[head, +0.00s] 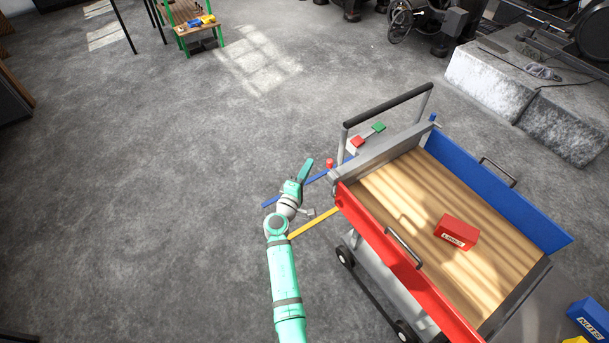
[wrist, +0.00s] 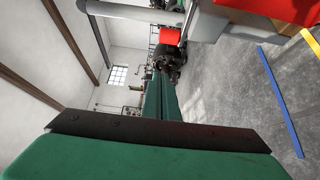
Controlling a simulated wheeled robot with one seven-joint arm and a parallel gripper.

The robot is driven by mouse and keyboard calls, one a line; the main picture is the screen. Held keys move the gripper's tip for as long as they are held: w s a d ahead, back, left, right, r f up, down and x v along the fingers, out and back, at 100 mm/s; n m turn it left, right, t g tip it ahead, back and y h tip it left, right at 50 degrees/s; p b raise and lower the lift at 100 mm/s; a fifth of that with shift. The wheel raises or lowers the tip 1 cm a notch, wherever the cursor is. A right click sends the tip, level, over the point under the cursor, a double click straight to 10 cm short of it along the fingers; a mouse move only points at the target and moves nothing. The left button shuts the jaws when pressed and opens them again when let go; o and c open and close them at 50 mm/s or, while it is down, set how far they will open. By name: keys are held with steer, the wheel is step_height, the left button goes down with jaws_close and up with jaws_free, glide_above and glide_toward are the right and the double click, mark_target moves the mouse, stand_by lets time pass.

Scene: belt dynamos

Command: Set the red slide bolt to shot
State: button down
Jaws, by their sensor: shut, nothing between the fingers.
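The red slide bolt's knob (head: 329,163) stands at the near left corner of the cart, by the end of the red side panel (head: 400,258). It shows in the wrist view as a red cylinder (wrist: 170,36) on a grey mount, just above the fingertips in the picture. My gripper (head: 307,167) is shut and empty, just left of the knob. I see a small gap between them in the head view; contact cannot be told for sure. My green fingers (wrist: 162,95) also show in the wrist view. Whether the bolt is shot or drawn cannot be told.
The cart bed (head: 400,190) holds a red labelled box (head: 456,232). A blue knob (head: 433,117) stands at the far corner by the blue panel (head: 490,180). A push handle (head: 388,105) rises behind the end wall. Blue and yellow strips (head: 312,223) lie on the floor. Floor to the left is clear.

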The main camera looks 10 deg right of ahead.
steer(key=d, duration=0.5)
steer(key=shift+s, duration=0.1)
stand_by(0.3)
steer(key=shift+a, duration=0.1)
